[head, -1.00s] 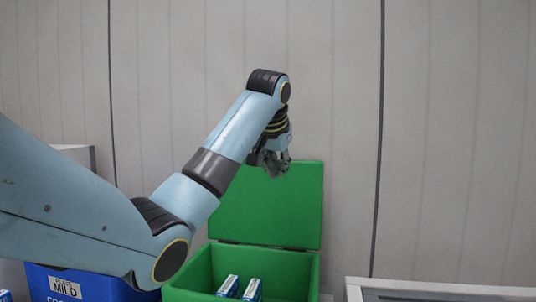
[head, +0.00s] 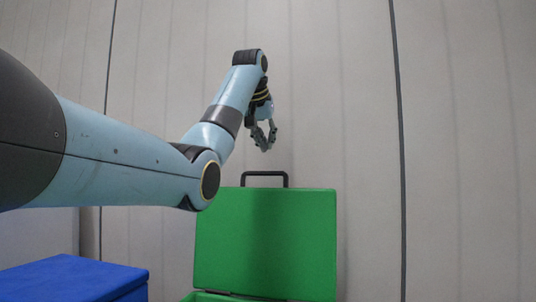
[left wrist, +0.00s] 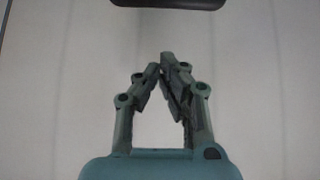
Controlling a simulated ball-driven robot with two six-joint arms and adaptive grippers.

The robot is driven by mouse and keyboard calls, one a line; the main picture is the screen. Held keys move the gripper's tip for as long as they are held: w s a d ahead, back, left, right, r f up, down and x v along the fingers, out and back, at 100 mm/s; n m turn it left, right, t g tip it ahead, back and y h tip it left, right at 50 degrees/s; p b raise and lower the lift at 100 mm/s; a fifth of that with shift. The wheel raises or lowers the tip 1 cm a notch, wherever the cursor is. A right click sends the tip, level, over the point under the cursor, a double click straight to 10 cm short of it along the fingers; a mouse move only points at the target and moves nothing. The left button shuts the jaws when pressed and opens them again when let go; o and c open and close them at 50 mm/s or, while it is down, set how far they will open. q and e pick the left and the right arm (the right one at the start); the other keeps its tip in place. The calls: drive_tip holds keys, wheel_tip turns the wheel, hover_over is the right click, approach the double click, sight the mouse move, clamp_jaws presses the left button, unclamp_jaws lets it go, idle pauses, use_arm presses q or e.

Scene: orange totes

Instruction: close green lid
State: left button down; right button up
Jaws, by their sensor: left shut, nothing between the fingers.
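The green lid (head: 265,240) stands upright and open at the back of the green box, with a black handle (head: 264,174) on its top edge. Only a strip of the green box's rim (head: 205,297) shows at the bottom of the head view; its inside is out of view. My left gripper (head: 265,147) is above the lid and handle, apart from them in the picture, pointing down. In the left wrist view its fingers (left wrist: 161,66) come together with nothing between them. My right gripper is not in view.
A blue box with a flat blue top (head: 75,275) is at the lower left, beside the green box. A pale panelled wall (head: 460,150) fills the background. A dark bar (left wrist: 168,3) crosses the top of the left wrist view; I cannot tell what it is.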

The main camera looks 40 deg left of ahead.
use_arm(q)
wheel_tip(320, 180, down, 6)
drive_tip(key=w+p, duration=0.1)
drive_tip(key=shift+w+a+f+p, duration=0.2)
drive_tip(key=shift+a+f+p, duration=0.05)
drive_tip(key=shift+a+p, duration=0.15)
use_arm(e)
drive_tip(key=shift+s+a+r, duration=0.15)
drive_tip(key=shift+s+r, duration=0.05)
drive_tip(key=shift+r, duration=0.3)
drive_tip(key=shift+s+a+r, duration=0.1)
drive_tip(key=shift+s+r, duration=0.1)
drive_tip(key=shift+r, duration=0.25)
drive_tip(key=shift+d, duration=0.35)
use_arm(q)
drive_tip(key=shift+d, duration=0.1)
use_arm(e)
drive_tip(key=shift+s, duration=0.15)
